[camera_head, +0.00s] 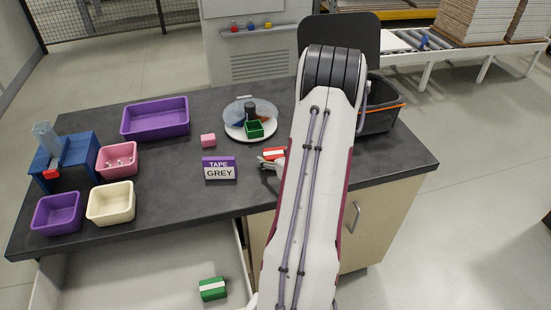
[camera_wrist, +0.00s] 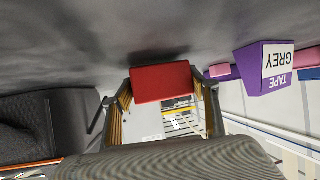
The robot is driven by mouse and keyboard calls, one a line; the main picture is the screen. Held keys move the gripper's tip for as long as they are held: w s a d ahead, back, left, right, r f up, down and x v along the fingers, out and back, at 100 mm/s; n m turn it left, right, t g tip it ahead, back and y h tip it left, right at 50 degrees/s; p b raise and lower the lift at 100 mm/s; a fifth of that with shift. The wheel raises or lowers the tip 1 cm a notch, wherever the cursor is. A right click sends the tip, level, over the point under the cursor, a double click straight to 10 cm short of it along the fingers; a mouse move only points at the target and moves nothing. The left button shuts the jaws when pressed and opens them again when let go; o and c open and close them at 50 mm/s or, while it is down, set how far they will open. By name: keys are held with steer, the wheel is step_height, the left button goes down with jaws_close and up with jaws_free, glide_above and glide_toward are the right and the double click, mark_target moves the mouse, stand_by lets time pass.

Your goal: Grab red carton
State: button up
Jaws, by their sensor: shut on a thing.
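The red carton (camera_wrist: 162,83) sits between the two fingers of my gripper (camera_wrist: 165,100) in the wrist view, with a finger against each side. My gripper is shut on it. In the head view the red carton (camera_head: 272,153), with a white band, shows at the counter's middle, left of my arm. Part of my gripper (camera_head: 272,164) shows just in front of it, and my arm hides the rest. I cannot tell whether the carton touches the counter.
A purple and white TAPE GREY box (camera_head: 219,173) stands left of the carton. A pink block (camera_head: 208,140) and a white plate (camera_head: 235,132) with a green container (camera_head: 254,129) lie behind. A dark bin (camera_head: 382,118) is at right. A green carton (camera_head: 212,289) lies in the open drawer.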

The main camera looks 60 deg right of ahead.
mark_target(275, 153)
steer(key=shift+r, duration=4.65)
